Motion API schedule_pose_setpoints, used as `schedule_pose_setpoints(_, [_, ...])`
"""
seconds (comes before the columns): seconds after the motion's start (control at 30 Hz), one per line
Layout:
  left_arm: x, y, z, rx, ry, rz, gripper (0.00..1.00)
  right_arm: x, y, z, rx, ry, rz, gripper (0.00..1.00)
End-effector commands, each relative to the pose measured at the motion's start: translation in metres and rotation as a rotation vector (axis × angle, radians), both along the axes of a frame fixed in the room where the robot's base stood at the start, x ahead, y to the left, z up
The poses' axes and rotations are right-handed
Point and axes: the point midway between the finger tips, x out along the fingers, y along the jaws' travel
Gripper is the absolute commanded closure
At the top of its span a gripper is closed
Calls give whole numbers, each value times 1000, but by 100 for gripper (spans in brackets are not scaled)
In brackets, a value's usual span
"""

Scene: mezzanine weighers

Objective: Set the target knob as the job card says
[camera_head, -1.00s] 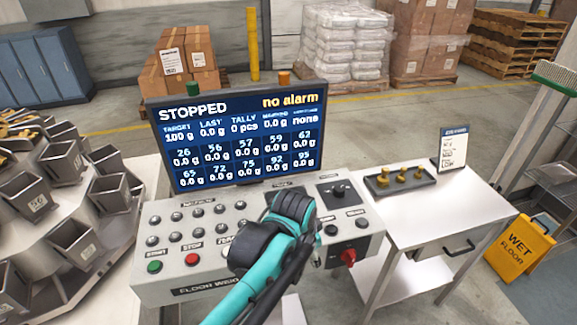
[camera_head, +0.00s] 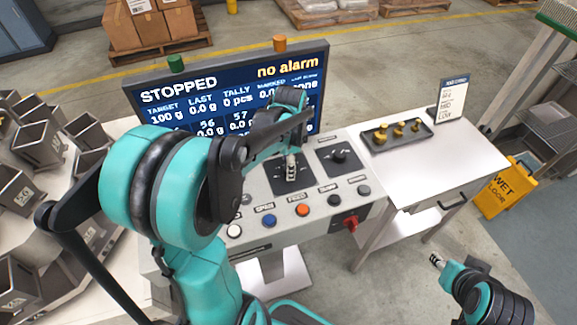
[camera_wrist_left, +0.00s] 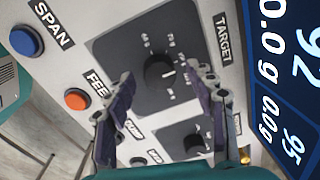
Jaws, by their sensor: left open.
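The target knob (camera_wrist_left: 160,72) is a round black dial on a dark scale plate marked TARGET in the left wrist view. My left gripper (camera_wrist_left: 161,77) is open, with one finger on either side of the knob; I cannot tell whether they touch it. In the head view my left gripper (camera_head: 291,166) hangs over the knob's dark plate (camera_head: 283,183) and hides the knob. The job card (camera_head: 452,100) stands on the side table, its writing too small to read fully. The screen (camera_head: 185,92) reads STOPPED, no alarm, target 100 g. My right gripper (camera_head: 438,261) is low at the right, apart from the panel.
A second black knob (camera_head: 338,155) is just right of the target plate. The orange button (camera_head: 303,210), blue button (camera_head: 269,221) and red switch (camera_head: 350,223) lie nearby. A tray of brass weights (camera_head: 372,140) is on the side table. A yellow wet-floor sign (camera_head: 503,188) stands right.

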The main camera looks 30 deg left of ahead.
Motion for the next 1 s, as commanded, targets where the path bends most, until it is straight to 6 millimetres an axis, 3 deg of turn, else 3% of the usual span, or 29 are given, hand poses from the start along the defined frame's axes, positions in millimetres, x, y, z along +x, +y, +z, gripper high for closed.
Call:
schedule_pose_setpoints(0.37, [0, 0, -9, 0, 0, 1, 45, 0, 0, -2, 0, 0, 0, 60])
schedule_pose_setpoints(0.57, [0, 0, -9, 0, 0, 1, 95, 0, 0, -2, 0, 0, 0, 60])
schedule_pose_setpoints(1.0, [0, 0, -8, 0, 0, 63, 95, 0, 0, -1, 0, 0, 0, 60])
